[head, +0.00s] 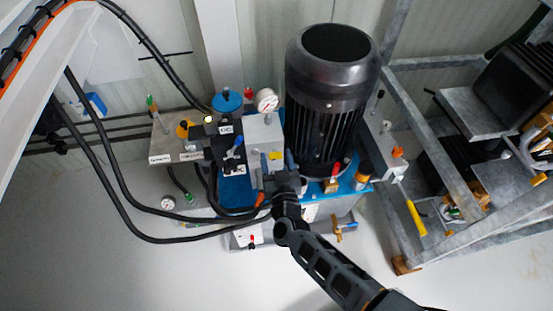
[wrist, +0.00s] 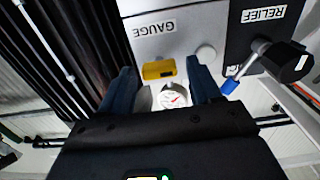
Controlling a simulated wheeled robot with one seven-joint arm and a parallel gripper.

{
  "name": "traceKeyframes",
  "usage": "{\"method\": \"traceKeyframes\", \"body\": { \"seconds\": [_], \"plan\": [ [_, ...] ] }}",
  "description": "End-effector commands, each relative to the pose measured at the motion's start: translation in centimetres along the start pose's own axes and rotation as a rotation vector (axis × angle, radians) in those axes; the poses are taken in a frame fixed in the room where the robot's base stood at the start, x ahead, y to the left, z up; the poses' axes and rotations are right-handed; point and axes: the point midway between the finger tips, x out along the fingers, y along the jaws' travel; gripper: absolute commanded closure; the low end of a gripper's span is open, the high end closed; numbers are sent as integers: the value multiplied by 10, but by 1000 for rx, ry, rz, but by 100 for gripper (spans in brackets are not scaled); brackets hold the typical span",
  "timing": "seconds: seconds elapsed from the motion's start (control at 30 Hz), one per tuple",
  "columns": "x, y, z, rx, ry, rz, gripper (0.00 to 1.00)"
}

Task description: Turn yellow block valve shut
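A small yellow block (wrist: 158,69) sits on a light grey face below the label GAUGE (wrist: 154,28) in the wrist view. It also shows in the head view as a yellow patch (head: 275,155) on the grey manifold, just above my gripper (head: 276,178). In the wrist view the two dark blue fingers of my gripper (wrist: 160,77) are apart, one on each side of the yellow block. A gap shows between the block and each fingertip, and nothing is held. I cannot tell how far beyond the tips the block lies.
A black RELIEF block (wrist: 262,25) with a blue-tipped lever (wrist: 230,86) stands right of the fingers. The black motor (head: 333,95) rises close to the gripper's right. Black hoses (head: 125,200) loop at the left. A steel frame (head: 440,165) with a yellow handle (head: 416,218) stands right.

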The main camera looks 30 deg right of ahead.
Motion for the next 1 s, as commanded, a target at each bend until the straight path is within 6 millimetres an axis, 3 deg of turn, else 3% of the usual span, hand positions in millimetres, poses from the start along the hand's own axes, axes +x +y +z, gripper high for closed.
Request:
{"method": "traceKeyframes", "body": {
  "seconds": [0.07,0.53,1.0],
  "plan": [
    [0,0,0,0,0,0,45],
    [0,0,0,0,0,0,90],
    [0,0,1,120,1,0,91]
  ]
}}
